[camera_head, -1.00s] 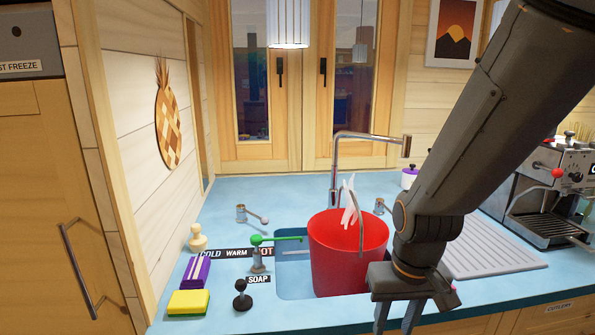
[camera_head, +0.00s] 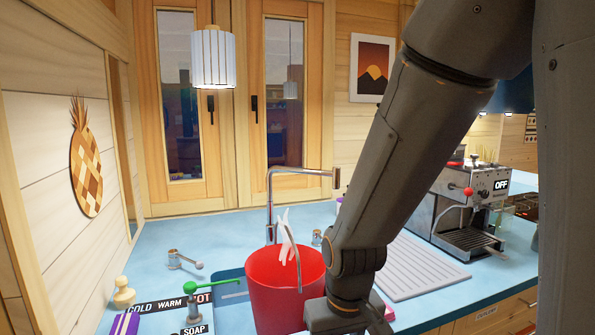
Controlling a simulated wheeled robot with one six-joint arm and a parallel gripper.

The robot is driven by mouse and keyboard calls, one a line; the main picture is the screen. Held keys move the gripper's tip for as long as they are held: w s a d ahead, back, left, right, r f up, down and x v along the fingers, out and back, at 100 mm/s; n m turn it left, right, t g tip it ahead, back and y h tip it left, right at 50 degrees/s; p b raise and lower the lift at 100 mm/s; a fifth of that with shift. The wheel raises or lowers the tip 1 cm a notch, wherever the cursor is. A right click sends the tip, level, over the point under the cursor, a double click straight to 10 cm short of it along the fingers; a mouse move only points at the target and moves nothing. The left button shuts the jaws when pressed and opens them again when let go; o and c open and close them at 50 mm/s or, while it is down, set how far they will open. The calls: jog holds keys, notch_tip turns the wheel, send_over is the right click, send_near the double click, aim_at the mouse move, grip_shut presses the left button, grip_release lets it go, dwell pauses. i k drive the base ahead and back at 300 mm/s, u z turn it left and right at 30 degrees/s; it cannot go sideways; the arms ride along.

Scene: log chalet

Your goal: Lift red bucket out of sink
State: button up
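The red bucket (camera_head: 284,290) stands upright in the sink (camera_head: 231,273) set into the blue counter. Its thin curved handle is raised, and something white and crumpled sticks up from inside it. My gripper (camera_head: 345,323) is at the bottom edge of the picture, in front of and to the right of the bucket, and overlaps its right side in the view. Its fingers are cut off by the frame, so I cannot tell whether they are open or touch the bucket. The bucket's lower part is also cut off.
The tall faucet (camera_head: 270,195) rises behind the bucket. A ribbed drainboard (camera_head: 418,266) and a coffee machine (camera_head: 468,208) are to the right. Free counter lies at the back left.

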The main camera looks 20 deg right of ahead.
aim_at(281, 277)
jog(key=u, duration=0.05)
jog(key=k, duration=1.15)
jog(key=z, duration=0.8)
jog(key=i, duration=1.3)
jog(key=u, duration=0.75)
jog(key=i, duration=0.45)
jog(key=u, duration=0.5)
